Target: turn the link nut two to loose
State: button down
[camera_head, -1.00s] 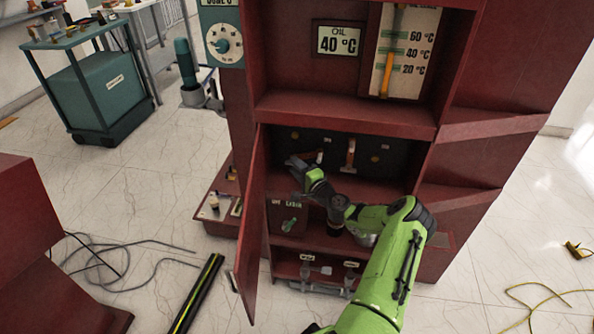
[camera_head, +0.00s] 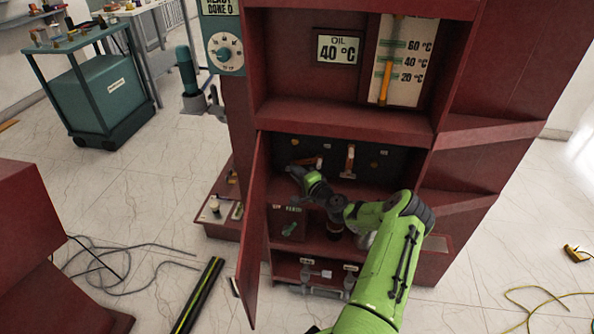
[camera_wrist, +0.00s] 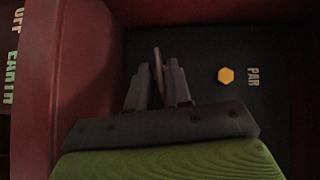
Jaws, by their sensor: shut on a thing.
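My gripper (camera_wrist: 158,85) reaches into the lower cabinet bay in the wrist view. Its two dark fingers are closed around a thin brownish strip (camera_wrist: 157,60), seen nearly edge-on. I cannot tell whether this is the link or part of its nut. A yellow hexagonal nut (camera_wrist: 226,75) sits on the dark panel to the right, beside the letters PAR, apart from the fingers. In the head view my gripper (camera_head: 293,170) is at the panel's left side, by a partly covered copper-brown piece (camera_head: 313,162). Link nut two cannot be told apart.
An upright copper-brown link (camera_head: 349,160) stands on the panel to the right. The open red door (camera_head: 254,230) is close on the left, and a shelf (camera_head: 345,120) lies above. A small lever box (camera_head: 289,224) sits below my gripper. Dark cables (camera_head: 110,265) lie on the floor.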

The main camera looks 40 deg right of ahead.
jog(key=n+g+p, duration=0.1)
jog(key=p, duration=0.1)
jog(key=r+n+g+p, duration=0.1)
jog(key=g+p, duration=0.1)
jog(key=shift+w+a+r+n, duration=0.1)
jog(key=shift+n, duration=0.2)
jog(key=n+g+p, duration=0.1)
jog(key=n+g+h+p, duration=0.1)
jog(key=g, duration=0.1)
jog(key=shift+w+a+r+h+p, duration=0.2)
jog(key=shift+h+p, duration=0.1)
jog(key=shift+p, duration=0.1)
jog(key=n+g, duration=0.1)
jog(key=g+h, duration=0.1)
jog(key=shift+w+a+f+n+g, duration=0.1)
jog(key=shift+w+n+g, duration=0.2)
jog(key=shift+n, duration=0.1)
jog(key=shift+a+n+g+h+b, duration=0.15)
jog(key=shift+n+g+h+b, duration=0.55)
jog(key=shift+g+h+b, duration=0.5)
jog(key=c, duration=1.3)
grip_release()
